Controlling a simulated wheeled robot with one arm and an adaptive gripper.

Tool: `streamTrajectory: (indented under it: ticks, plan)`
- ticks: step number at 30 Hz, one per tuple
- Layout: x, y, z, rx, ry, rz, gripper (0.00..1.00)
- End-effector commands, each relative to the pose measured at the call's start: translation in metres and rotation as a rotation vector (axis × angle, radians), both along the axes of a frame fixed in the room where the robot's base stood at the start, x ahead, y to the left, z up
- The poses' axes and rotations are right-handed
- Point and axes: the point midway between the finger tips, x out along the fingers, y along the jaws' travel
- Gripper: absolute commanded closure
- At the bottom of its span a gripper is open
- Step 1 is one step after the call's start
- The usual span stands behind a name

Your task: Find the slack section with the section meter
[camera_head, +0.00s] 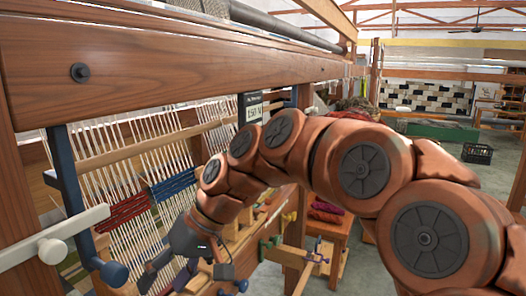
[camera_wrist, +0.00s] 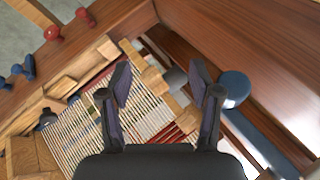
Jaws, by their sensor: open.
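The loom's pale warp threads (camera_head: 142,228) hang in separate bands in the head view, with a red woven band (camera_head: 126,208) and a blue woven band (camera_head: 173,186) across them. A small dark display (camera_head: 250,108) showing figures, perhaps the section meter, hangs below the big top beam. No band can be told as slack. My gripper (camera_wrist: 160,78) is open and empty, its two dark fingers apart above the warp threads (camera_wrist: 88,128) in the wrist view. A short grey cylinder (camera_wrist: 175,80) and wooden blocks show beyond and between the fingers. Contact with them cannot be told. My arm hides the loom's right part.
A thick wooden beam (camera_head: 170,65) crosses above the threads. A white-handled rod (camera_head: 62,238) juts out at the left. In the wrist view, red knobs (camera_wrist: 53,32) and a blue round knob (camera_wrist: 234,88) stand beside the threads. A black crate (camera_head: 477,153) is on the floor far right.

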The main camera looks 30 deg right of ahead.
Motion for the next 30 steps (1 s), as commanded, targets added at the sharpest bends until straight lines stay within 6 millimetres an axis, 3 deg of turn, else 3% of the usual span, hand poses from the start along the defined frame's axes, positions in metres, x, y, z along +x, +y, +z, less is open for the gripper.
streamTrajectory:
  ticks: [1,5,8,11,15,20,24,30]
  plan:
    - [0.021,-0.005,0.009,0.056,-0.033,-0.009,0.37]
    - [0.07,-0.025,0.044,0.191,-0.137,-0.035,0.37]
    - [0.106,-0.052,0.068,0.287,-0.226,-0.069,0.37]
    - [0.139,-0.089,0.09,0.37,-0.322,-0.115,0.37]
    - [0.176,-0.158,0.112,0.459,-0.463,-0.198,0.37]
    - [0.201,-0.25,0.123,0.515,-0.628,-0.308,0.37]
    - [0.206,-0.324,0.124,0.519,-0.757,-0.399,0.37]
    - [0.201,-0.388,0.122,0.497,-0.866,-0.479,0.37]
